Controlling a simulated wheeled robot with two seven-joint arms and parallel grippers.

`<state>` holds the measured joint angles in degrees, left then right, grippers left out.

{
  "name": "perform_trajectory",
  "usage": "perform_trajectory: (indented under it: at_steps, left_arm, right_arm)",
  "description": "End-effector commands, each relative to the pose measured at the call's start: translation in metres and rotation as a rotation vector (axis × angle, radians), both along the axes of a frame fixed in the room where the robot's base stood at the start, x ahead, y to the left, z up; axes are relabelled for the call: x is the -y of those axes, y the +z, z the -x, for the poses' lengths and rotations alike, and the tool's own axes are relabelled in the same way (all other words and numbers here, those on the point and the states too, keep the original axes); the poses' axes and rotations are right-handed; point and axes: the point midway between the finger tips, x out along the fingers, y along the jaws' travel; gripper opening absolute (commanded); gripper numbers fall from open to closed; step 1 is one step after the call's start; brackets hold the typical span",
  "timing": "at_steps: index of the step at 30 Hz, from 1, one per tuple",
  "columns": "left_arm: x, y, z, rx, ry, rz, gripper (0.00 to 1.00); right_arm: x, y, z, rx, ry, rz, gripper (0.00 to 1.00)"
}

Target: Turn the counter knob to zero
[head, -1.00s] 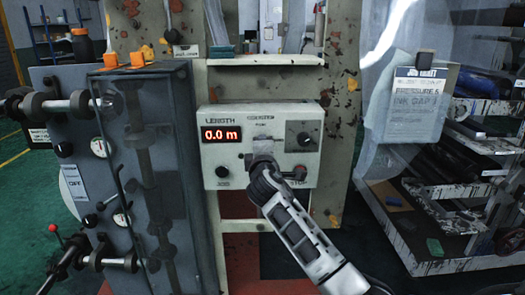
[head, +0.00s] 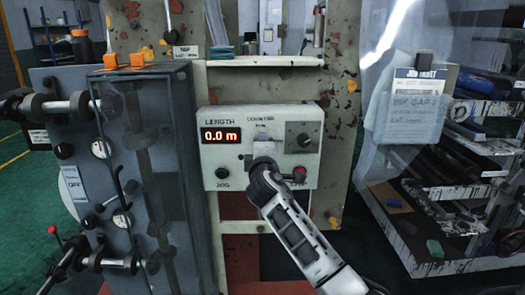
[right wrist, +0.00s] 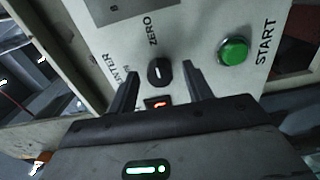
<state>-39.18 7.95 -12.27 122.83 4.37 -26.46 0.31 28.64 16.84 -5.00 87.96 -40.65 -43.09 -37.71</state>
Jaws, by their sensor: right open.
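The counter knob (right wrist: 160,71) is black with a pale pointer line. In the right wrist view it sits between the fingertips of my open right gripper (right wrist: 160,82), with a gap to each finger. The word ZERO is printed beside it, and another label, partly covered by a finger, lies to its left. I cannot tell exactly which label the line points at. In the head view my right gripper (head: 262,163) is in front of the pale counter box (head: 235,117) and hides the knob. The red display (head: 220,135) reads 0.0 m. My left gripper is out of view.
A green START button (right wrist: 233,51) is right of the knob. On the box, a dark dial (head: 303,140) is at upper right, a red button (head: 300,172) below it, and a black JOG knob (head: 222,173) at lower left. A glass-fronted cabinet (head: 150,180) stands close on the left.

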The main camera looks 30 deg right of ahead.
Motion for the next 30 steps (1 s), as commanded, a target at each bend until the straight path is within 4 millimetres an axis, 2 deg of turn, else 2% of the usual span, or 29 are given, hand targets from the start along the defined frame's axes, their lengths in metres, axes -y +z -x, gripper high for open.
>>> perform_trajectory:
  at_steps: [5, 8, 18, 22, 30]
  left_arm:
    - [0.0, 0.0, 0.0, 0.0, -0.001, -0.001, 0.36]
    - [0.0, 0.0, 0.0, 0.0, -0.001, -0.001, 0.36]
    - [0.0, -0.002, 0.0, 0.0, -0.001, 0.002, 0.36]
    - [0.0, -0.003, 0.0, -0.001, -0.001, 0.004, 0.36]
    - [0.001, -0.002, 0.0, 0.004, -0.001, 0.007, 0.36]
  right_arm:
    - [-0.006, 0.0, 0.008, 0.0, 0.001, 0.001, 0.5]
    - [-0.014, 0.0, 0.022, 0.001, 0.002, 0.001, 0.5]
    - [-0.057, -0.001, 0.092, 0.0, 0.003, -0.001, 0.5]
    - [-0.07, -0.001, 0.114, -0.001, 0.001, -0.002, 0.5]
    - [-0.083, 0.0, 0.135, -0.001, -0.001, -0.001, 0.5]
